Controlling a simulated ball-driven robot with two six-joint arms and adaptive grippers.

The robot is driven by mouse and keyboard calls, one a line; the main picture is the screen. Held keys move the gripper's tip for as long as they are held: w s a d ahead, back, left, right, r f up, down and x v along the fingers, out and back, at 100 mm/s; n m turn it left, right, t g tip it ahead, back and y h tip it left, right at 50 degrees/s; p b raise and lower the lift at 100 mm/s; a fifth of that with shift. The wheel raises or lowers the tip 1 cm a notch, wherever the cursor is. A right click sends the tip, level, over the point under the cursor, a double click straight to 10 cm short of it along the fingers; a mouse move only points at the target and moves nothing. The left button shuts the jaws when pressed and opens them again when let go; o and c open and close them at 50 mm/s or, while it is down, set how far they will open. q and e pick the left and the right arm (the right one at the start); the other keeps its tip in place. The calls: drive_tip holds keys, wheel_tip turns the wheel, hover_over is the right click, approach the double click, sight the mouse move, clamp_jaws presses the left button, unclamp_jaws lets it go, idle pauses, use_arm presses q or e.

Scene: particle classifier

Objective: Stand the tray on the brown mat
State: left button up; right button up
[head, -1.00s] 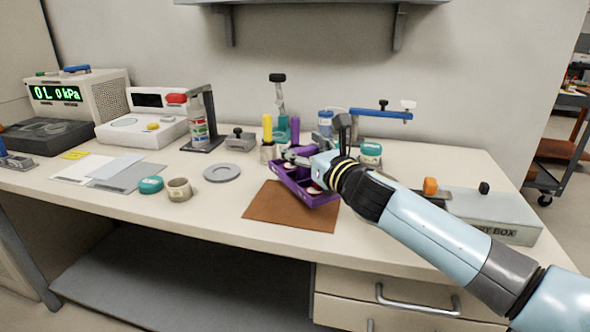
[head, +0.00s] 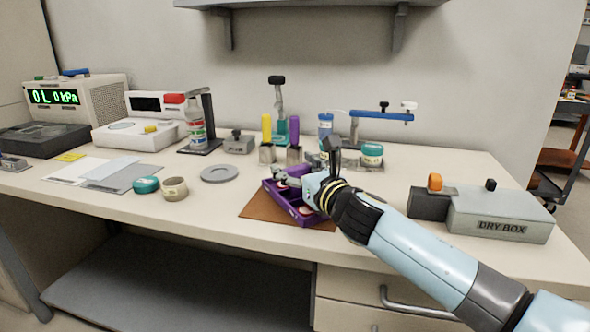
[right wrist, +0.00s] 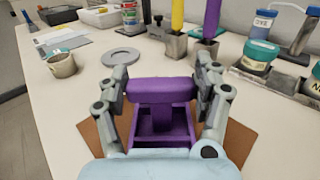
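The mat (right wrist: 98,135) shows on both sides of the tray there. My left gripper is out of view.
Yellow and purple handled tools in metal holders (head: 293,155) stand behind the tray. A dry box (head: 500,215) stands at right.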

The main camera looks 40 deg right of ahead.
drive_tip(key=o, duration=0.4)
drive_tip(key=shift+r, duration=0.25)
drive_tip(key=s, duration=0.3)
drive_tip(key=s+b, duration=0.1)
drive_tip(key=s, duration=0.3)
drive_tip(key=s+a+b, duration=0.1)
drive_tip(key=s, duration=0.3)
drive_tip(key=shift+f, duration=0.25)
drive_tip(key=shift+s+r, duration=0.2)
drive_tip(key=shift+s, duration=0.3)
